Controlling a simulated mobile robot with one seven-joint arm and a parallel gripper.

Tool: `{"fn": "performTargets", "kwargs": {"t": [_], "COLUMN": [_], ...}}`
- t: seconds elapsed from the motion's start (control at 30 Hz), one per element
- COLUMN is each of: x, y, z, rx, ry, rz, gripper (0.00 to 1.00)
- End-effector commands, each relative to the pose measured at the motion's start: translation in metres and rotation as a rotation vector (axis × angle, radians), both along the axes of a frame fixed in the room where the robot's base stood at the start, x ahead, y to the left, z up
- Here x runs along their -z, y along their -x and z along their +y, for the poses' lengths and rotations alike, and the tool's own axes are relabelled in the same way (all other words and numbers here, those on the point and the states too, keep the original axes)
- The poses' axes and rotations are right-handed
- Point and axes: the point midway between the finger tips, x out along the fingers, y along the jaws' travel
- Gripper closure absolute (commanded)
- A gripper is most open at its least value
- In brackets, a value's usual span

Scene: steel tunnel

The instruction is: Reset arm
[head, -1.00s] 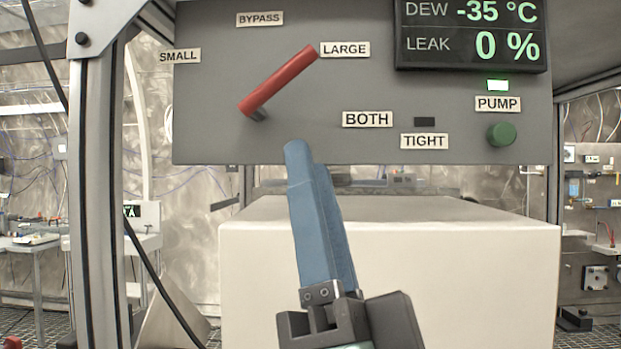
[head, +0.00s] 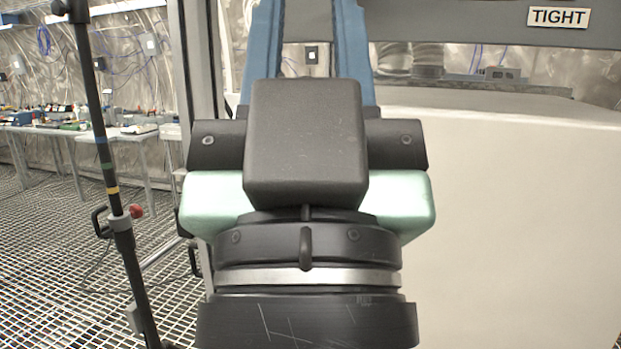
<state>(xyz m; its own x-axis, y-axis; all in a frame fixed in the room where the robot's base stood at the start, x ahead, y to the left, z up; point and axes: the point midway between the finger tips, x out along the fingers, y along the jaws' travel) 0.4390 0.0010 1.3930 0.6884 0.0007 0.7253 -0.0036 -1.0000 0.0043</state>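My gripper (head: 306,35) stands in the middle of the head view, close to the camera, with its dark palm and pale green body towards me. Its two blue fingers are spread apart and point up and away. Their tips run out of the top of the frame. Nothing shows between the visible parts of the fingers except the background. The grey control panel (head: 460,28) shows only as its lower edge at the top, with the TIGHT label (head: 558,17). The red lever is not in view.
A large white box (head: 520,220) fills the right side under the panel. A dark pole (head: 108,170) with a red knob (head: 136,211) stands at the left, over a grated floor (head: 50,250). Benches with equipment (head: 75,135) line the far left wall.

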Motion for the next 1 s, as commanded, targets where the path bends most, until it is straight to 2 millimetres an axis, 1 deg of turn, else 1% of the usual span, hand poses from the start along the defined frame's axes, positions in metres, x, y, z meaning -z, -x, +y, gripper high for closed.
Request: {"fn": "performTargets", "kwargs": {"t": [0.03,0.3,0.4,0.5,0.6,1.0], "x": [-0.032,-0.105,-0.124,-0.135,-0.138,-0.137], "y": [0.0,-0.001,-0.001,-0.001,-0.001,-0.001], "z": [0.0,0.0,0.0,0.0,0.0,0.0], "rx": [-0.001,-0.004,-0.004,-0.004,-0.004,-0.004], "ry": [-0.001,-0.002,-0.002,-0.003,-0.003,-0.003], "rz": [-0.001,0.0,0.0,0.0,0.0,-0.001], "gripper": [0.68,0.68,0.68,0.68,0.68,0.68]}}
